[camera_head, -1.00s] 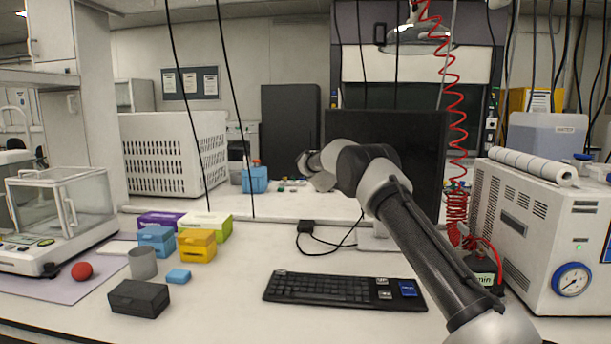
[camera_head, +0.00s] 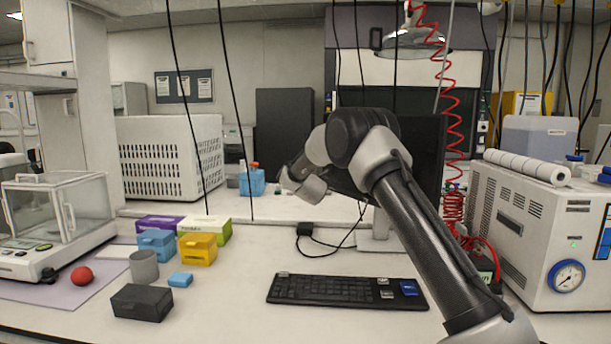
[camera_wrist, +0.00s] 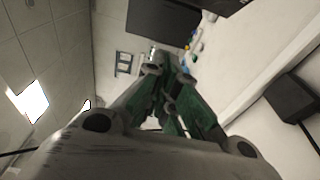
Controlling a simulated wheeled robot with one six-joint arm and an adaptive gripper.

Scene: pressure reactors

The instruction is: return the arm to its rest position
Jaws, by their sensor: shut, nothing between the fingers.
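My arm rises from the lower right of the head view, over the bench and in front of the dark monitor (camera_head: 428,150). Its wrist bends down to the left above the back of the bench. My gripper's fingers cannot be made out in the head view. In the wrist view my gripper (camera_wrist: 162,62) shows its green-and-grey fingers converging at the tips; it is shut and empty. Beyond the fingertips the wrist view shows the wall, a dark panel and the pale bench surface, all tilted.
A black keyboard (camera_head: 345,290) lies below the arm. A white machine with a gauge (camera_head: 548,235) stands right, beside a red coiled hose (camera_head: 455,130). Small boxes, a grey cup (camera_head: 144,266) and a red ball (camera_head: 81,276) sit left. A glass-sided balance (camera_head: 60,215) stands far left.

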